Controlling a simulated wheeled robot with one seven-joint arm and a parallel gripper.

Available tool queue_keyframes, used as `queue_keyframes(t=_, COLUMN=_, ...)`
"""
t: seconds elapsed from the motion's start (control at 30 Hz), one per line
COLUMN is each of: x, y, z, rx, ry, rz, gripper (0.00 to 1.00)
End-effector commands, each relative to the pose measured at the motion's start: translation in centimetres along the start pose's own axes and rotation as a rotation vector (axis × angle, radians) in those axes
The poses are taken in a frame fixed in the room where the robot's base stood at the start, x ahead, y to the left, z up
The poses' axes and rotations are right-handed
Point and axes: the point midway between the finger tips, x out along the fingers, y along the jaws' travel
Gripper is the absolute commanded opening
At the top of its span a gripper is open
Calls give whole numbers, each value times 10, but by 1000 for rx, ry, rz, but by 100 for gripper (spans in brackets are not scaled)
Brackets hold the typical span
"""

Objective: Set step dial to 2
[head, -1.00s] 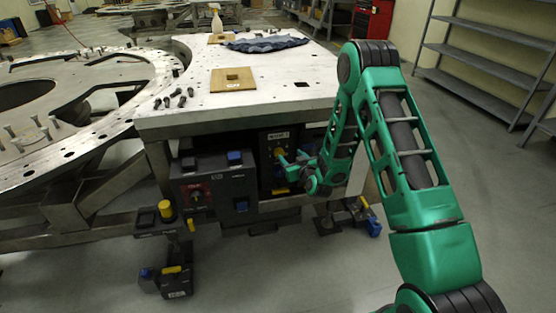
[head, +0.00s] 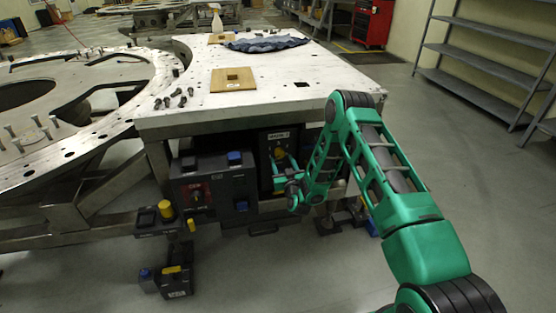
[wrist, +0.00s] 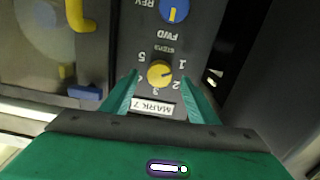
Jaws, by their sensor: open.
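The step dial (wrist: 159,73) is a round yellow knob on a dark panel, seen upside down in the wrist view. Numbers ring it, with 1 and 2 on the right, 3 below and 5 at upper left. A dark line on the knob seems to point right, towards the 1 and 2 side; the exact number is unclear. A MARK 7 label (wrist: 153,107) sits beside it. My gripper (wrist: 161,78) is open, its green fingers on either side of the dial; I cannot tell whether they touch it. In the head view the gripper (head: 283,165) is at the panel under the table.
A yellow-and-blue REV/FWD knob (wrist: 174,10) is on the same panel. Left of it stands a dark control box (head: 213,182) with a red-plated switch. The metal table (head: 260,100) overhangs the panel. Open floor lies to the right.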

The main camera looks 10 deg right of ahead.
Motion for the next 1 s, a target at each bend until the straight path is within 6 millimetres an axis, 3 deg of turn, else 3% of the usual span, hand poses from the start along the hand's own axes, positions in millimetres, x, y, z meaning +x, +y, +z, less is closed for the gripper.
queue_keyframes(t=0.23, x=29, y=1, z=0, rx=0, ry=0, rz=2, gripper=54)
queue_keyframes(t=0.63, x=35, y=1, z=0, rx=-1, ry=-1, rz=1, gripper=54)
queue_keyframes(t=0.8, x=35, y=1, z=0, rx=-1, ry=-1, rz=1, gripper=13)
queue_keyframes(t=0.87, x=35, y=1, z=0, rx=-1, ry=-1, rz=1, gripper=13)
queue_keyframes(t=0.9, x=35, y=-10, z=-1, rx=1, ry=0, rz=-1, gripper=14)
queue_keyframes(t=1.0, x=35, y=-5, z=-1, rx=7, ry=-1, rz=-3, gripper=13)
